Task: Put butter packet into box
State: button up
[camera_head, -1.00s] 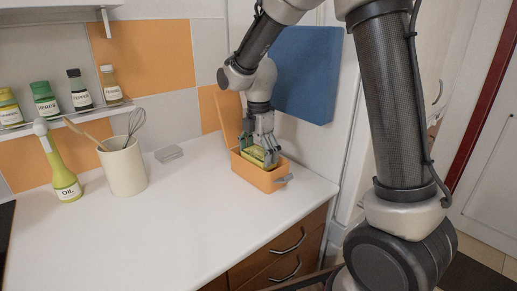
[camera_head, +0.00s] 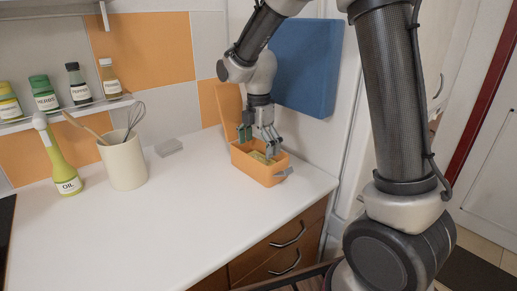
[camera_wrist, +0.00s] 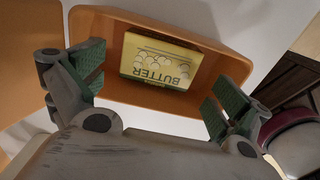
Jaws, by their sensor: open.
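The butter packet (camera_wrist: 161,62), yellow with a printed label, lies inside the orange box (camera_wrist: 196,23) in the wrist view. In the head view only a bit of the packet (camera_head: 262,158) shows above the front wall of the box (camera_head: 258,171). My gripper (camera_head: 259,147) is over the box with its fingers spread wide. In the wrist view the fingers of my gripper (camera_wrist: 158,92) stand on either side of the packet, apart from it, and hold nothing.
The box's orange lid (camera_head: 230,110) stands upright behind it. A blue board (camera_head: 307,68) leans on the wall at the right. The front counter is clear.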

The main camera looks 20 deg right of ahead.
notch_tip(320, 180, up, 11)
jog(key=shift+r, duration=0.15)
dwell(0.5)
